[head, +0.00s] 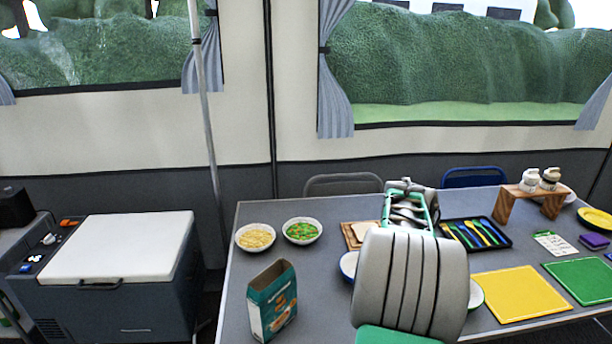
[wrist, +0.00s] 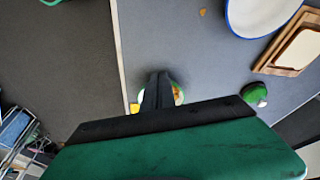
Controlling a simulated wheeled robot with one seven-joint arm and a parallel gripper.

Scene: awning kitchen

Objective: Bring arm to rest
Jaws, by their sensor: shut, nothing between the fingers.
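My gripper (wrist: 160,88) shows in the wrist view as dark fingers held together beyond a black bar and a green housing. Nothing is seen between them. A small round thing with orange and white on it lies behind the fingertips and is partly hidden by them. In the head view my pale grey and green arm rises in front of the grey table (head: 330,275) and covers part of its middle. The fingers cannot be made out in that view.
On the table are a pasta bowl (head: 256,238), a bowl of green food (head: 302,231), a teal box (head: 272,302), a cutlery tray (head: 475,235), a yellow mat (head: 520,295) and a green mat (head: 582,281). A cooler (head: 115,250) stands left. A blue-rimmed plate (wrist: 262,14) shows in the wrist view.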

